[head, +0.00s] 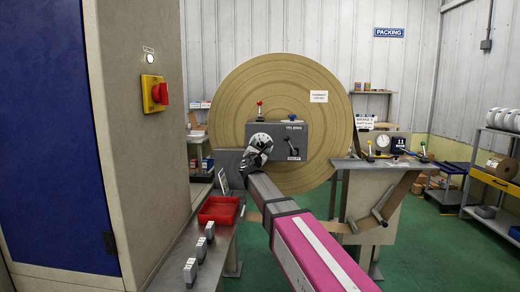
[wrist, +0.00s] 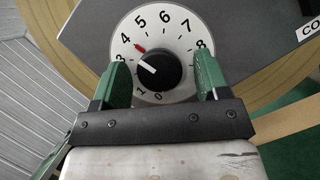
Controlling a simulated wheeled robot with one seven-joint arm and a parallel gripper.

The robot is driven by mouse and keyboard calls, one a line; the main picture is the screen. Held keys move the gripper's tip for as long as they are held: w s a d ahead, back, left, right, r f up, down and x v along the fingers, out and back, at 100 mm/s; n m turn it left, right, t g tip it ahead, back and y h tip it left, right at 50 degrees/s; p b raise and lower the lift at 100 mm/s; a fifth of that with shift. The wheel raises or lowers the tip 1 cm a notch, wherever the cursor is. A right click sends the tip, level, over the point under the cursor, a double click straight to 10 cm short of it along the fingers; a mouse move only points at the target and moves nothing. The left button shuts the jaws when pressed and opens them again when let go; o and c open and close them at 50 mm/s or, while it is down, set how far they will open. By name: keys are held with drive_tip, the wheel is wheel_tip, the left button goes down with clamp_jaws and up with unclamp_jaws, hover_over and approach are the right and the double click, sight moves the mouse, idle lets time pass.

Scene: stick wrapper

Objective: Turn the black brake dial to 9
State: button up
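The black brake dial (wrist: 162,76) is a round knob on a white disc (wrist: 178,43) with black numbers, in the middle of the wrist view. A white line on the knob points left and slightly up, toward the 3. A red marker (wrist: 139,47) sits near the 4 and 5. My gripper (wrist: 160,78) is open, with one green finger on each side of the knob and clear gaps between. The left finger hides the 2. In the head view my gripper (head: 254,158) is in front of the disc (head: 266,133) and hides the knob.
The grey control box (head: 314,136) carries the disc, a red-topped lever (head: 259,106) and a black lever (head: 292,148). A big brown roll (head: 235,100) stands behind it. A red tray (head: 218,210) lies on the bench at left. A second machine (head: 368,185) stands at right.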

drive_tip(key=c, duration=0.8)
drive_tip(key=shift+c, duration=0.2)
